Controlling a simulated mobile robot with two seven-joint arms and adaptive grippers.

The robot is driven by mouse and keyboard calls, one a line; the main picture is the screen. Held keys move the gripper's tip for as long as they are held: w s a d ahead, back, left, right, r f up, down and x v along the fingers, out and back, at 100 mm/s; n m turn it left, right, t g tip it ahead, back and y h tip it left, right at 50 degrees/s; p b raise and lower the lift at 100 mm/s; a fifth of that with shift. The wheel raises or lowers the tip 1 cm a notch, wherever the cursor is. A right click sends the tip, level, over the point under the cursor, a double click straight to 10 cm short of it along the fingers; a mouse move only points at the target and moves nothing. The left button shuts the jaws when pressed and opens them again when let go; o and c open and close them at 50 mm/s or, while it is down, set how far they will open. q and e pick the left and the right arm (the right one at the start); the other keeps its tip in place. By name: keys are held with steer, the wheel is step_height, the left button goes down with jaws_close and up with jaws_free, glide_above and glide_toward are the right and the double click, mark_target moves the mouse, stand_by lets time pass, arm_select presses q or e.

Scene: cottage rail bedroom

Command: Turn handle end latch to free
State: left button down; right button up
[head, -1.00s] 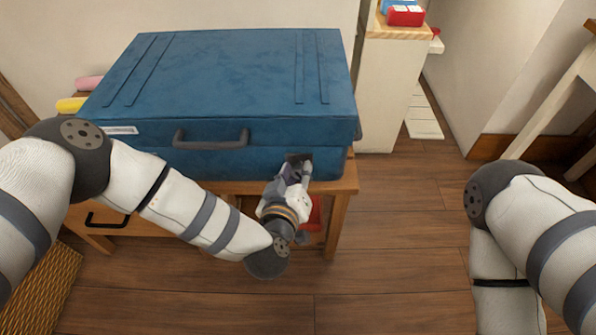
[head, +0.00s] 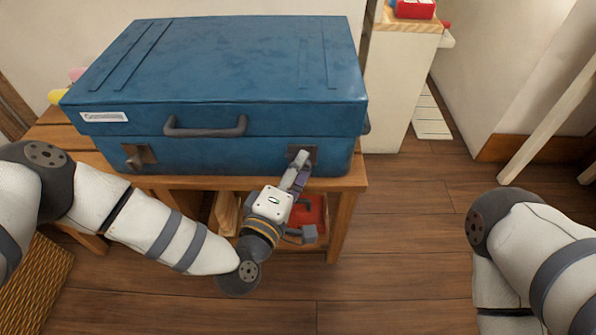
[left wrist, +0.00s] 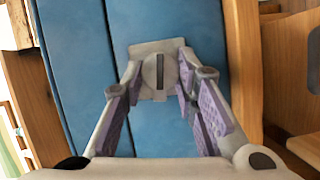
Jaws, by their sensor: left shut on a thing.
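A blue suitcase (head: 235,70) lies closed, with a grey carry handle (head: 206,130) on its front. Two metal latches are on its front below the lid seam: one at the left (head: 140,157) and one at the right (head: 304,152). My left gripper (head: 299,168) is at the right latch, its fingers on either side of the knob. In the left wrist view, the right latch shows a square plate and a round slotted knob (left wrist: 159,76) between the purple-padded fingers. The fingertips partly hide the latch in the head view. My right gripper is out of view.
The suitcase rests on a wooden bench (head: 352,178) with a red item (head: 313,213) beneath it. A pale cabinet (head: 398,90) stands close at the right. Open wooden floor (head: 400,230) lies in front and to the right.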

arm_select(q)
steer(key=shift+f+n+b, duration=0.15)
steer(key=shift+n+b, duration=0.45)
steer(key=shift+n, duration=0.1)
steer(key=c, duration=1.3)
jaws_free()
steer(key=v, duration=1.2)
steer(key=shift+f, duration=0.2)
